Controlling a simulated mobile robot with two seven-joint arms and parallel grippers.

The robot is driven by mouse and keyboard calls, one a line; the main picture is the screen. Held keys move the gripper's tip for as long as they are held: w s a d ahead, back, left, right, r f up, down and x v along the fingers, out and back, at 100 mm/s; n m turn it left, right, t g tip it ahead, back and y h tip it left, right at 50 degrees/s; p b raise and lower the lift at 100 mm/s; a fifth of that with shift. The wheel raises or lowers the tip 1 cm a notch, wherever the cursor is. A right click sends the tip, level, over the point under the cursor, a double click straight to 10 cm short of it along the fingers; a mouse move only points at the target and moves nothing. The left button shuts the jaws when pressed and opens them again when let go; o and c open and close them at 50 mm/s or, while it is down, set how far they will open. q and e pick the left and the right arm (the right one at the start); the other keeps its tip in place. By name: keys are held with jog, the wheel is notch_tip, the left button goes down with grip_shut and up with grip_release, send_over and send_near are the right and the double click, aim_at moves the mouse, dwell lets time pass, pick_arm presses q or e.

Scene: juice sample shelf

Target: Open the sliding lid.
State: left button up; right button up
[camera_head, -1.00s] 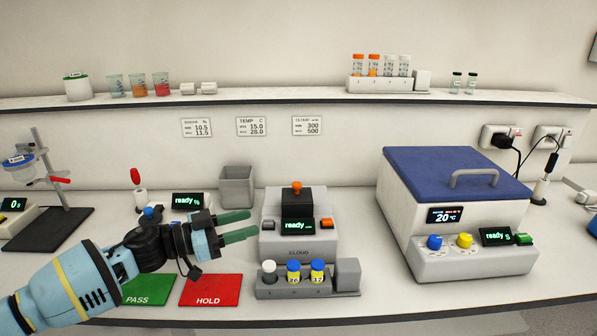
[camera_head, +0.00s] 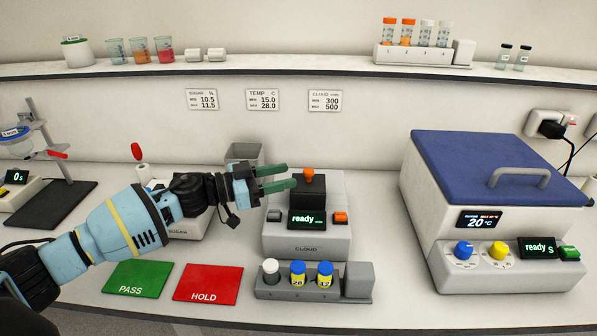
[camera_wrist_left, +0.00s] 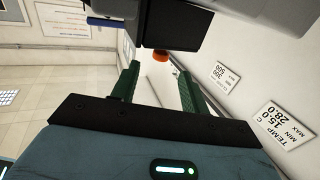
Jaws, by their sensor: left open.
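The grey CLOUD device (camera_head: 306,240) stands on the bench with a black block (camera_head: 311,194) on top. An orange knob (camera_head: 308,174) sits on the block. The frames do not show which part slides; the block looks closed down on the device. My left gripper (camera_head: 291,176) is open and empty, just left of the knob, its green fingers pointing right towards it. In the left wrist view the orange knob (camera_wrist_left: 160,56) appears just beyond the open fingertips (camera_wrist_left: 155,69), under the upside-down black block (camera_wrist_left: 175,28). My right gripper is not in view.
A rack (camera_head: 312,286) with capped vials stands before the device. A blue-lidded bath (camera_head: 478,170) with a handle is at right. A grey bin (camera_head: 242,152) stands behind my gripper. Green PASS (camera_head: 138,279) and red HOLD (camera_head: 208,284) mats lie below my arm.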

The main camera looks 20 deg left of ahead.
aim_at(299, 182)
pick_arm(q)
jog(key=shift+x, duration=2.35)
grip_shut()
